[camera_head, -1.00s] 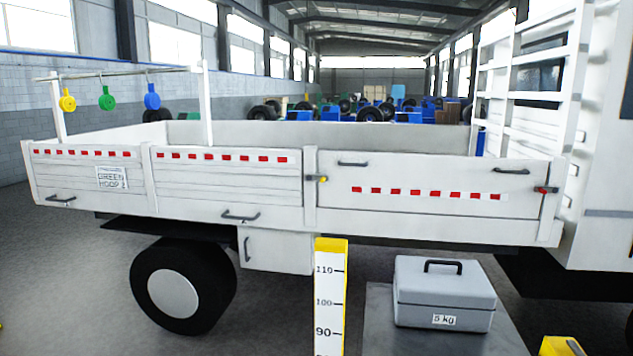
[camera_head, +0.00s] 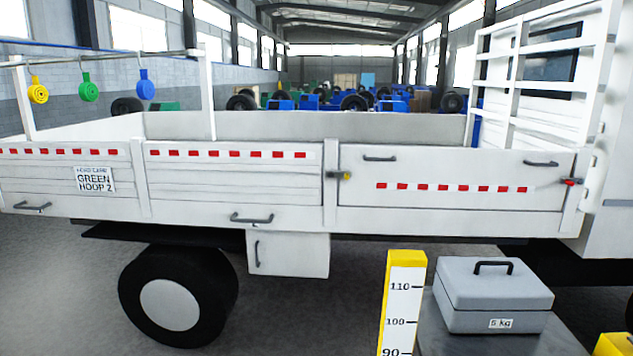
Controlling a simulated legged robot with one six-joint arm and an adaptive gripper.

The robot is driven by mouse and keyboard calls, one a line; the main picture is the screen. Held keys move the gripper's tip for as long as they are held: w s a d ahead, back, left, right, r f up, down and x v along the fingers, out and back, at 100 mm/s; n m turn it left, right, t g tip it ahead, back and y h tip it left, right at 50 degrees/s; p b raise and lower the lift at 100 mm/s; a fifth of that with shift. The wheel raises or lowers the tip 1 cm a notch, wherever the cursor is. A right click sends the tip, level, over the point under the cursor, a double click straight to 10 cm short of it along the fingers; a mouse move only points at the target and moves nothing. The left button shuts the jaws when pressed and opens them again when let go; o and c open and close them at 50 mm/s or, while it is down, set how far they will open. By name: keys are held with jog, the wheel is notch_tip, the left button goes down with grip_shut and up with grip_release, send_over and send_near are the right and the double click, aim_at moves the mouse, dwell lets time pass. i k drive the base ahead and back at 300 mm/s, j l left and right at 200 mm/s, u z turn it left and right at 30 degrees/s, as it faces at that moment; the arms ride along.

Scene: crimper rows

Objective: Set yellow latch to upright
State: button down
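The yellow latch (camera_head: 346,176) is on the side of the white truck bed, at the left edge of the right-hand side panel. Its small handle lies about level, with the yellow end pointing right. A red latch (camera_head: 571,181) sits at the right edge of the same panel. The panel (camera_head: 450,170) is closed, with two dark handles near its top. My gripper is not in view.
A yellow-topped height gauge (camera_head: 405,300) stands before the truck. A grey 5 kg case (camera_head: 493,294) rests on a grey stand to its right. A yellow object (camera_head: 612,345) is at the lower right. Colored tags (camera_head: 88,87) hang from a rail. Grey floor is clear at lower left.

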aim_at(347, 175)
jog(key=i+j, duration=0.1)
jog(key=j, duration=0.4)
jog(key=i+j, duration=0.1)
jog(key=j, duration=0.35)
jog(key=i+j, duration=0.1)
jog(key=j, duration=0.4)
jog(key=i+j, duration=0.1)
jog(key=j, duration=0.4)
jog(key=i+j, duration=0.65)
jog(key=i, duration=0.2)
jog(key=i+l, duration=0.85)
jog(key=i+l+z, duration=0.05)
jog(key=i, duration=0.05)
